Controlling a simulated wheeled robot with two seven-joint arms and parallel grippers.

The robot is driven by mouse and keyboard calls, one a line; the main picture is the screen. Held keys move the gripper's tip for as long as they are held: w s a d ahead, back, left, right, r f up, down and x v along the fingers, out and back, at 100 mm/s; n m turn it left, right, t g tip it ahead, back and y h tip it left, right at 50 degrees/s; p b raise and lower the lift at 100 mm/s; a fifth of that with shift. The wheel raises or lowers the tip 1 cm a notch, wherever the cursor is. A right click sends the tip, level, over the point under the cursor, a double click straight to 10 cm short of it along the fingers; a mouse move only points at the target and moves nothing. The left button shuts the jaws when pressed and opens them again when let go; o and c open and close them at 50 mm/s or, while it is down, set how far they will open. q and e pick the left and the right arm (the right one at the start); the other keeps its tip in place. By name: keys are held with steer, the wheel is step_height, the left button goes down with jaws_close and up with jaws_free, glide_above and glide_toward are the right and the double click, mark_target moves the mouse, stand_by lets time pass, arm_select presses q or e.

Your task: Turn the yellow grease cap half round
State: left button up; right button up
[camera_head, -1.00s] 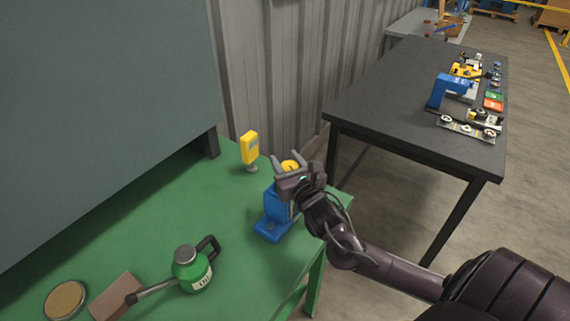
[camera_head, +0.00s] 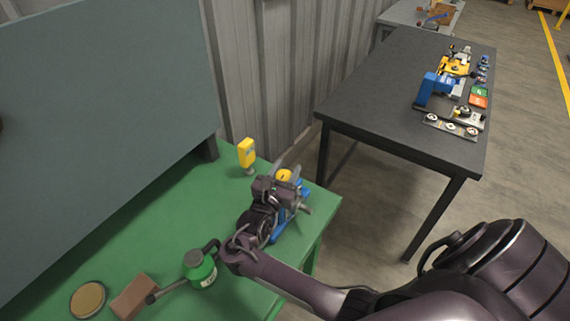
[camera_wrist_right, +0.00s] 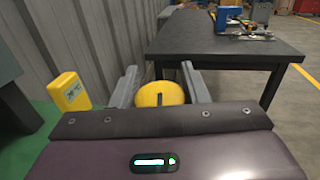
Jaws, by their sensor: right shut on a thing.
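The yellow grease cap (camera_head: 283,175) sits on top of the blue rotor stand (camera_head: 279,232) near the right end of the green bench. In the right wrist view the cap (camera_wrist_right: 160,94) is a round yellow disc with a dark slot. My right gripper (camera_head: 286,172) is at the cap, with one grey finger on each side, shut on it. In the wrist view the fingers flank the cap, and their contact with its sides is partly hidden by the gripper body. The gripper and wrist cover much of the stand. My left gripper is in neither view.
A yellow device (camera_head: 246,153) stands close behind the cap. A green oil can (camera_head: 200,268), a brown block (camera_head: 134,297) and a round tan-topped disc (camera_head: 88,299) are on the green bench (camera_head: 170,220). A dark table (camera_head: 365,85) with several parts stands at the right.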

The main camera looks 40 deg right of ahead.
steer(key=shift+m+g+h, duration=0.4)
steer(key=shift+m+g, duration=0.1)
steer(key=shift+g, duration=0.2)
steer(key=o, duration=1)
steer(key=shift+d, duration=0.1)
